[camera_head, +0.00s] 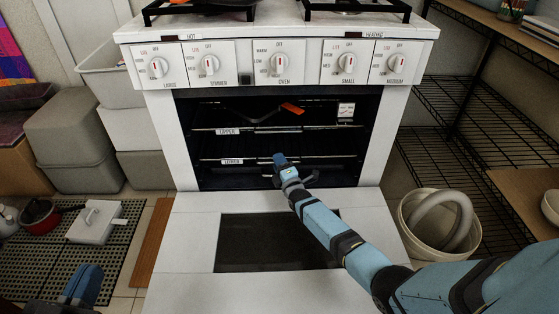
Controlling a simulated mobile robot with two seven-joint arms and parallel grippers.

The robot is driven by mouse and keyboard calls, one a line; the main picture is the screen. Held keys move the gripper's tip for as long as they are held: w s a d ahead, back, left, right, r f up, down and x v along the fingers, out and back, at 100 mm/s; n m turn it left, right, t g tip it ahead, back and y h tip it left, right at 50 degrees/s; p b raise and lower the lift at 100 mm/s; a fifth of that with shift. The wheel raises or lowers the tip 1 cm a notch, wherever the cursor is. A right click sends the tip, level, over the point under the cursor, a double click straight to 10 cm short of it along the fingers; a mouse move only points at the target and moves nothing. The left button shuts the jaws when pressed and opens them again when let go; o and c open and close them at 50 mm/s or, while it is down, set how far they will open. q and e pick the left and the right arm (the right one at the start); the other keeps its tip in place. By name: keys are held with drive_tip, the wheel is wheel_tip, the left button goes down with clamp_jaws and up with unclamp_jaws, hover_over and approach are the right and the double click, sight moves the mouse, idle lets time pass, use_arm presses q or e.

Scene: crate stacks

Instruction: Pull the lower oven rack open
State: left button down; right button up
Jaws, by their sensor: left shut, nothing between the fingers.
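The oven (178,140) stands ahead with its door (190,235) folded down. The lower rack (342,156), marked by a "LOWER" label (232,161), sits inside the dark cavity. My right gripper (293,178) reaches in over the door, at the lower rack's front in the picture. It covers part of the rack; I cannot tell whether its fingers are apart or touch the rack. My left gripper (82,286) is at the bottom left edge, partly cut off, shut and empty, away from the oven.
The upper rack (320,127), labelled "UPPER", holds an orange-handled item (292,108). A white bin with a hose (408,217) stands right of the door, near wire shelves (445,115). Grey crates (65,130), a red pot (38,213) and a white lidded box (95,221) are left.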

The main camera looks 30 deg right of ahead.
clamp_jaws()
use_arm(q)
drive_tip(key=shift+r, duration=0.15)
use_arm(e)
drive_tip(key=shift+r, duration=0.1)
